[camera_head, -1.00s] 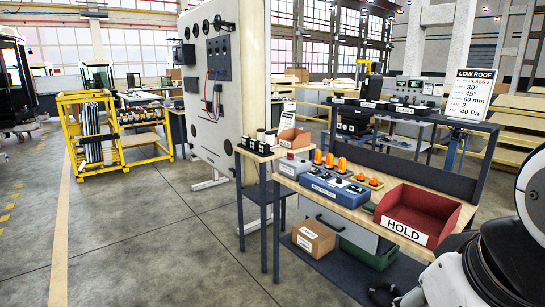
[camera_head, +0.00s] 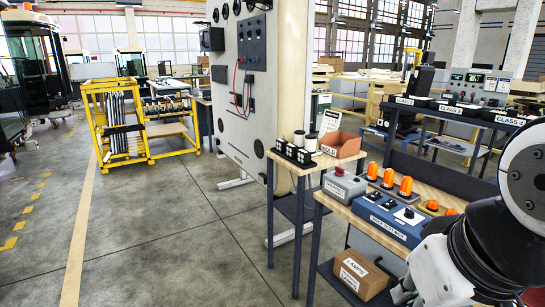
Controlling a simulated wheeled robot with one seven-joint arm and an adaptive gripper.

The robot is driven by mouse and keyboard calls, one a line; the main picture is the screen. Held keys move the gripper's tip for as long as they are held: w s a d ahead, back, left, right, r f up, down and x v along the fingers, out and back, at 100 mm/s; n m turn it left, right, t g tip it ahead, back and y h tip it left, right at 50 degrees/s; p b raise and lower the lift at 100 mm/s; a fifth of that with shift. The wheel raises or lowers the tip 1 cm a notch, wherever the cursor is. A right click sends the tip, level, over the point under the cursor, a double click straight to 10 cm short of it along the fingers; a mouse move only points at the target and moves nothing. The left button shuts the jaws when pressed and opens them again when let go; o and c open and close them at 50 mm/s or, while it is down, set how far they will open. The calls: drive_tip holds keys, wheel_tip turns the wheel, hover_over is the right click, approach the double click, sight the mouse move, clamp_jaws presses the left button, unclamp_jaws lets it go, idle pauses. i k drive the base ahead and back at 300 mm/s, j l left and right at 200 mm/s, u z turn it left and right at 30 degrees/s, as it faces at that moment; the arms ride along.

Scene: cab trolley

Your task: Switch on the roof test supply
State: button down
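A blue test box (camera_head: 388,214) with black switches on its top and a white label on its front sits on the wooden workbench (camera_head: 335,208). A grey box (camera_head: 343,186) with a red button on top stands left of it, near the bench's left end. I cannot read which of them is marked as the supply, or whether it is on. My arm covers the lower right. Only a small dark part low beside it may be my gripper (camera_head: 401,291); its fingers are not clear. It appears apart from both boxes.
Orange beacons (camera_head: 405,186) stand behind the blue box. A small side table (camera_head: 291,165) with dark and white cylinders and an orange-brown bin (camera_head: 341,144) adjoins the bench's left. A cardboard box (camera_head: 361,275) sits below. A tall panel (camera_head: 240,90) stands behind.

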sight(339, 171)
drive_tip(key=i+l+u, duration=0.1)
drive_tip(key=i, duration=0.35)
drive_tip(key=i+l+u, duration=0.15)
drive_tip(key=i, duration=0.3)
